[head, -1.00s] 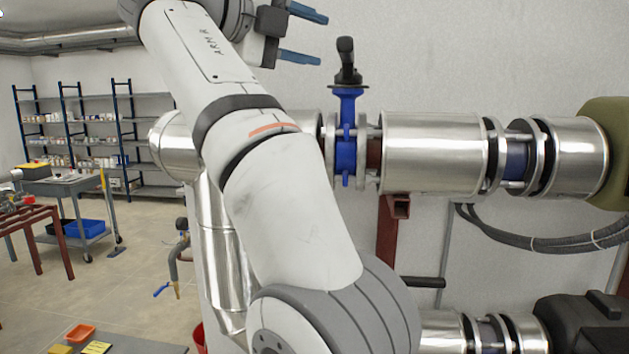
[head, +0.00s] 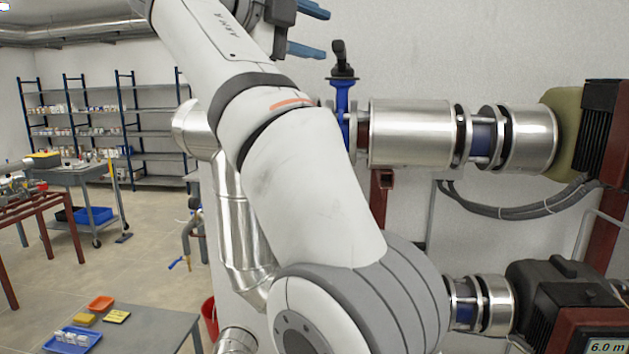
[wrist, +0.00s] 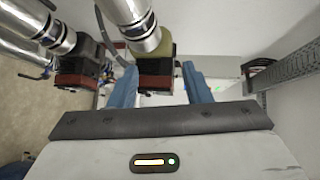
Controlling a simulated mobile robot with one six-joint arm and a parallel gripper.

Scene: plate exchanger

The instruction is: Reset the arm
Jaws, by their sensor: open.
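My gripper (head: 308,29) is at the top of the head view, raised above the pipes. Its two blue fingers point right and stand apart with nothing between them. In the wrist view the blue fingers of my gripper (wrist: 162,88) are also spread and empty. My white and grey arm (head: 310,180) rises through the middle of the head view and hides part of the pipework. A blue valve with a black handle (head: 342,60) stands upright just below and to the right of the fingers, apart from them.
Steel pipes (head: 410,132) run along the wall on the right, with a dark pump unit (head: 565,300) below. Shelves (head: 100,135) stand at the back left, beyond open floor.

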